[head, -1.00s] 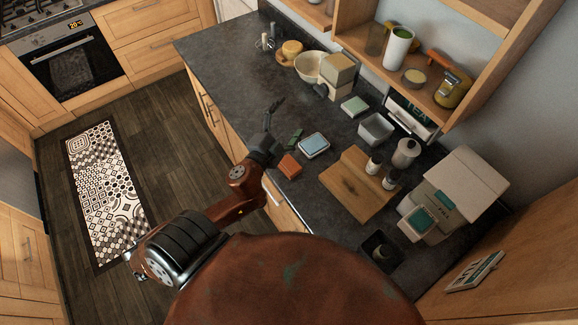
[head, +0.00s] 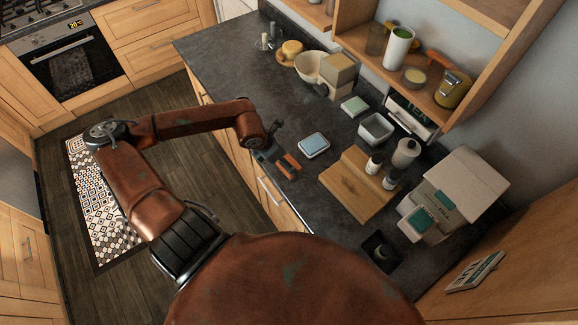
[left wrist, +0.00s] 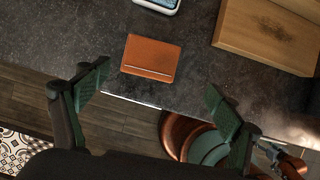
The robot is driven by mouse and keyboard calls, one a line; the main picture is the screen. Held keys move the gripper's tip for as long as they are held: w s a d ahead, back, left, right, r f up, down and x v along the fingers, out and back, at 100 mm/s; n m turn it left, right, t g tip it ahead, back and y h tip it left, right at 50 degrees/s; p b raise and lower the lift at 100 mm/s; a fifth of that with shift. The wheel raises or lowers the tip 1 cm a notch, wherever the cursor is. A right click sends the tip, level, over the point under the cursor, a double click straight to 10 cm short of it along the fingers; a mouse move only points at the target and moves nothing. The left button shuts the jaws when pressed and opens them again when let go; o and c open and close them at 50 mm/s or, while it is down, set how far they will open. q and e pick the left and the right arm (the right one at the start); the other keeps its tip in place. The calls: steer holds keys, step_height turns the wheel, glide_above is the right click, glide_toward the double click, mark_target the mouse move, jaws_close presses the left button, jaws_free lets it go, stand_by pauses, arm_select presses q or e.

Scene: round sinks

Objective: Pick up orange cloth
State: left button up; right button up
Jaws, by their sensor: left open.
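The orange cloth (head: 291,164) is a small folded rectangle lying flat on the dark countertop near its front edge. It also shows in the left wrist view (left wrist: 150,58), between and a little beyond the fingertips. My left gripper (head: 279,155) is over the counter edge right at the cloth and partly covers it in the head view. In the left wrist view my left gripper (left wrist: 157,82) has its two green-padded fingers wide apart, with nothing between them. Contact with the cloth is not visible. My right gripper is not in view.
A blue-and-white dish (head: 314,145) lies just beyond the cloth. A wooden board (head: 352,190) with bottles is to the right. A grey container (head: 376,128) and a bowl (head: 308,67) stand further back. The counter's far left part (head: 222,62) is mostly clear.

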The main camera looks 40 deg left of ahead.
arm_select(q)
steer(key=shift+w+a+f, duration=0.2)
steer(key=shift+w+f, duration=0.05)
steer(key=shift+f, duration=0.3)
steer(key=shift+w+a+f, duration=0.15)
steer(key=shift+w+f, duration=0.05)
steer(key=shift+f, duration=0.35)
steer(key=x, duration=0.2)
steer(key=p+x, duration=0.1)
steer(key=x, duration=0.1)
steer(key=shift+w+a, duration=0.15)
steer(key=shift+w, duration=0.05)
steer(key=shift+w+f, duration=0.15)
steer(key=shift+f, duration=0.5)
steer(key=shift+c, duration=0.7)
steer(key=c, duration=1)
steer(key=shift+r, duration=0.15)
